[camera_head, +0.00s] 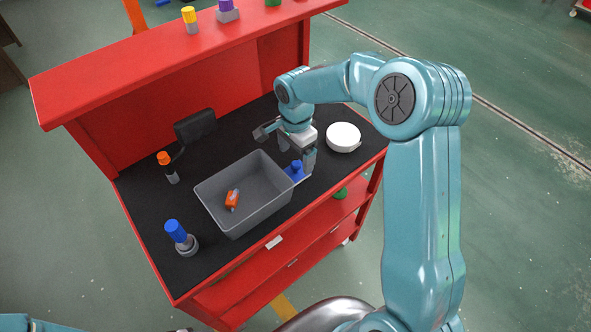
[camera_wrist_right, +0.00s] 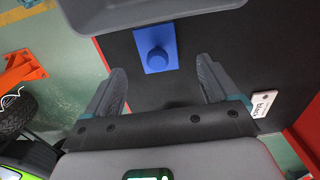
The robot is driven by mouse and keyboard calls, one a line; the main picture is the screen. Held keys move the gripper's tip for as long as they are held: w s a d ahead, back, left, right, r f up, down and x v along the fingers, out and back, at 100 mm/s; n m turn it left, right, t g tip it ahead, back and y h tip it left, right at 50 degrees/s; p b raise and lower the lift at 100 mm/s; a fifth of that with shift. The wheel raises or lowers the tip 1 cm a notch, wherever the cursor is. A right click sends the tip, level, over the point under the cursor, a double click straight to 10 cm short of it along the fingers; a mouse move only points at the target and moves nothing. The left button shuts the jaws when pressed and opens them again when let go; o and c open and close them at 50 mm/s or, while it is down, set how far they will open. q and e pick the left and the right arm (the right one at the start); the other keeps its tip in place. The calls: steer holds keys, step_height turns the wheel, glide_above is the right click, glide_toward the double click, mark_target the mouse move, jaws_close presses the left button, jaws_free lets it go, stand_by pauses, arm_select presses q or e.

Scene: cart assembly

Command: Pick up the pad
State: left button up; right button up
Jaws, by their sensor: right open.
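The pad (camera_head: 295,171) is a small blue square plate with a round blue knob on top. It lies on the black bench top, close to the right side of the grey bin. In the right wrist view the pad (camera_wrist_right: 157,47) lies flat, just beyond and between the fingertips. My right gripper (camera_head: 297,155) points down over it in the head view and partly covers it. In the right wrist view this gripper (camera_wrist_right: 160,70) is open, with nothing between its fingers. My left gripper is out of view.
The grey bin (camera_head: 222,222) holds an orange item (camera_head: 232,199). A white round object (camera_head: 343,137) is right of my gripper. A blue-capped item (camera_head: 178,236) and an orange-capped item (camera_head: 168,167) stand at left. The red shelf (camera_head: 150,70) rises behind.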

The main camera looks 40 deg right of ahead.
mark_target(296, 164)
steer(key=shift+s+f, duration=0.15)
steer(key=shift+f, duration=0.05)
step_height(296, 164, down, 5)
steer(key=shift+a+r+p, duration=0.1)
steer(key=shift+p, duration=0.75)
steer(key=shift+f, duration=0.2)
steer(key=shift+f, duration=0.1)
steer(key=c, duration=0.9)
steer(key=shift+c, duration=1.3)
